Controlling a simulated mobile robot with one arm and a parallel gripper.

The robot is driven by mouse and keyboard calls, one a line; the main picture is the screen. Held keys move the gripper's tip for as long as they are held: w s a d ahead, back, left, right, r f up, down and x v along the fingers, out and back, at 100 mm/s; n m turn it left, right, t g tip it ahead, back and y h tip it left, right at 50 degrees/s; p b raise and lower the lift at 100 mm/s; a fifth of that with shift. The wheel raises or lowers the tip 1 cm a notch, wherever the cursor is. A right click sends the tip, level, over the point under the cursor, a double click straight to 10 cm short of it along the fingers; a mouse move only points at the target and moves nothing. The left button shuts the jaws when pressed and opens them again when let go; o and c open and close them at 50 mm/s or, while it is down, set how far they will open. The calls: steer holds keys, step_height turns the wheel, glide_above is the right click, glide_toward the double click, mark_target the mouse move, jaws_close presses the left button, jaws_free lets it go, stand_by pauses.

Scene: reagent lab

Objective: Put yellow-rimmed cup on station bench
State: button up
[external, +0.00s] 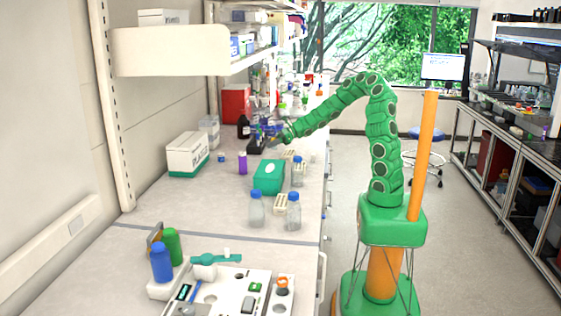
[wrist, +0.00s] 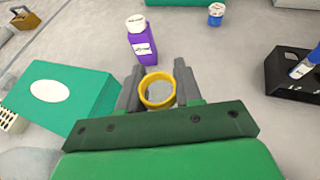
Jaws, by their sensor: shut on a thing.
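The yellow-rimmed cup (wrist: 157,91) is between the two grey fingers of my gripper (wrist: 160,88) in the wrist view, seen from above with its round opening facing the camera. The fingers are shut on it. In the external view, my gripper (external: 280,138) is over the far part of the left bench, by the black rack. The cup cannot be made out there. The bench (external: 190,212) runs along the left wall, and I cannot tell which part is the station bench.
A purple bottle (wrist: 142,42) stands just beyond the cup. A green box (wrist: 62,98) is to the left and a black rack (wrist: 292,78) to the right. Clear bottles with blue caps (external: 257,208) stand on the bench. A device panel (external: 225,292) is at the near end.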

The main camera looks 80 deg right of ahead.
steer(key=w+a+r, duration=0.3)
steer(key=w+a, duration=0.3)
steer(key=a, duration=0.4)
steer(key=w+a+r+m+h, duration=0.1)
steer(key=w+a+r, duration=0.3)
steer(key=a, duration=0.7)
steer(key=shift+w+a+t, duration=0.2)
steer(key=shift+w+t, duration=0.1)
steer(key=shift+w, duration=1.1)
steer(key=shift+r, duration=0.1)
